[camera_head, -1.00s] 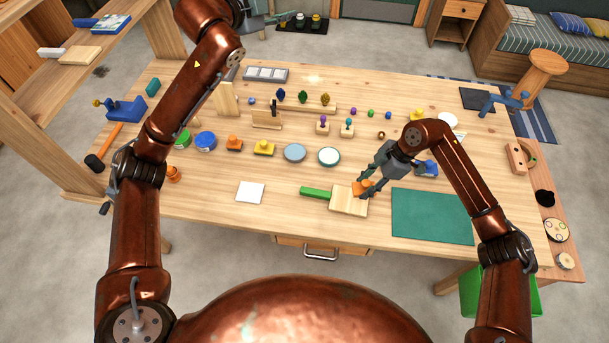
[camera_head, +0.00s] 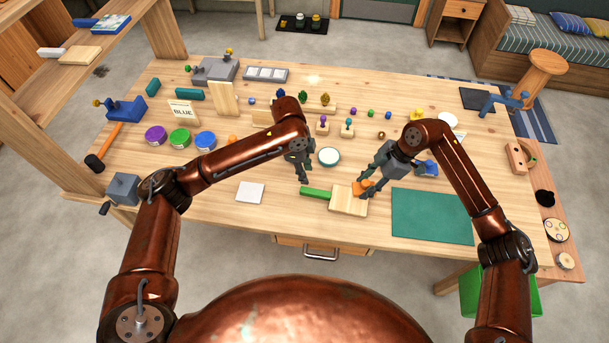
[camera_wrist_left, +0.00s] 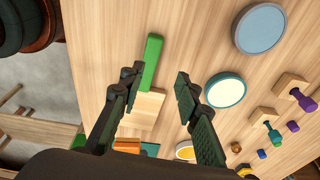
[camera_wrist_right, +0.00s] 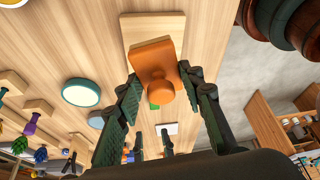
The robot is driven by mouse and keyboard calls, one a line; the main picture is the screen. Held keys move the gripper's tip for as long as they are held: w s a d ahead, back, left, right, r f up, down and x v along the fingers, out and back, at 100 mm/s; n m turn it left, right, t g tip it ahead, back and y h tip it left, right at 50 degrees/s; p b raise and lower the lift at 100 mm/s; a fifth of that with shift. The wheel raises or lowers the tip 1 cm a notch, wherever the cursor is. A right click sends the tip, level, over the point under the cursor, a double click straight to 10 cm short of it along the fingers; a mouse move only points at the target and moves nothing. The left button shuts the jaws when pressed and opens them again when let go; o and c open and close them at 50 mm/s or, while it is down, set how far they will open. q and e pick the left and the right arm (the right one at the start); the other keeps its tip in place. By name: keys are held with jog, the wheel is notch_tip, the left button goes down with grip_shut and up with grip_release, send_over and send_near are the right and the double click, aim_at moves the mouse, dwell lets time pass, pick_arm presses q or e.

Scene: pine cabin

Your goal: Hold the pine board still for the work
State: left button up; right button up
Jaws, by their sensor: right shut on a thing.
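The pine board (camera_head: 346,205) lies flat on the workbench, front of middle. A green bar (camera_head: 316,193) extends from its left end; both also show in the left wrist view, the bar (camera_wrist_left: 152,62) and the board (camera_wrist_left: 147,104). My right gripper (camera_head: 365,188) is shut on an orange block with a round knob (camera_wrist_right: 155,62), which rests on the board. My left gripper (camera_head: 303,179) is open and empty above the green bar, its fingers apart in the left wrist view (camera_wrist_left: 157,78).
A green mat (camera_head: 432,217) lies right of the board and a white square (camera_head: 250,192) to the left. A round teal-rimmed dish (camera_head: 329,157) sits just behind. Small knobbed pieces, jars and blocks stand farther back. The bench's front edge is close.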

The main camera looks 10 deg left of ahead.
aim_at(308, 190)
pick_arm(q)
jog(key=shift+s+f, duration=0.6)
jog(key=shift+f, duration=0.1)
jog(key=f, duration=0.5)
jog(key=d+f, duration=0.1)
jog(key=f, duration=0.1)
jog(key=shift+f, duration=0.2)
grip_shut()
dwell(1.0)
